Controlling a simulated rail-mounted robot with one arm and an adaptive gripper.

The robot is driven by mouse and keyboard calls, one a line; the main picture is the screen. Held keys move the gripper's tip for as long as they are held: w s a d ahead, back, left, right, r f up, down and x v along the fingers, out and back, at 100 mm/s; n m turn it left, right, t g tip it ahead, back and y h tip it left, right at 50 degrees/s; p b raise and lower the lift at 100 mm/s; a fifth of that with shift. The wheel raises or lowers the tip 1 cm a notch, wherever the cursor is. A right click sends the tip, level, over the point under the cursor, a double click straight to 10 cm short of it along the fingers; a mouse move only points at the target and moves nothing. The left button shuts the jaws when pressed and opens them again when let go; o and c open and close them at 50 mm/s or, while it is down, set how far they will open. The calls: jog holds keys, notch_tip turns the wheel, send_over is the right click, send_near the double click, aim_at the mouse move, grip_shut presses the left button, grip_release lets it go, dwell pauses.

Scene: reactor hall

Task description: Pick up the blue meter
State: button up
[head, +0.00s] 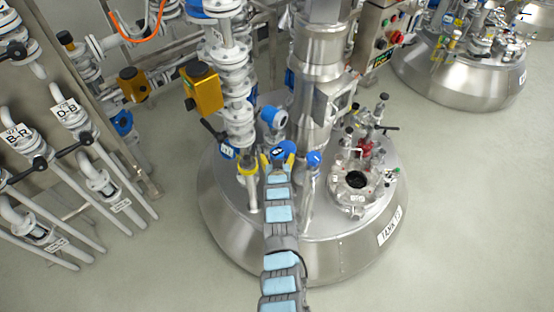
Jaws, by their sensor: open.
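A blue meter (284,148) with a dark face sits at the top of the steel tank, just beyond the end of my arm. My gripper (277,160) is at the meter, seen from behind and above. Its small yellow-edged fingers appear apart, one on either side of the meter's near side. Whether they touch it I cannot tell. My wrist hides the meter's lower part and whatever holds it.
A blue-and-white instrument (274,117) stands behind the meter, and a blue-capped fitting (314,159) stands close to its right. A flanged white pipe (233,110) rises at left, a thick steel column (318,70) behind. The tank lid (345,215) has open room in front.

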jog(key=shift+w, duration=0.25)
jog(key=c, duration=1.4)
jog(key=shift+o, duration=0.2)
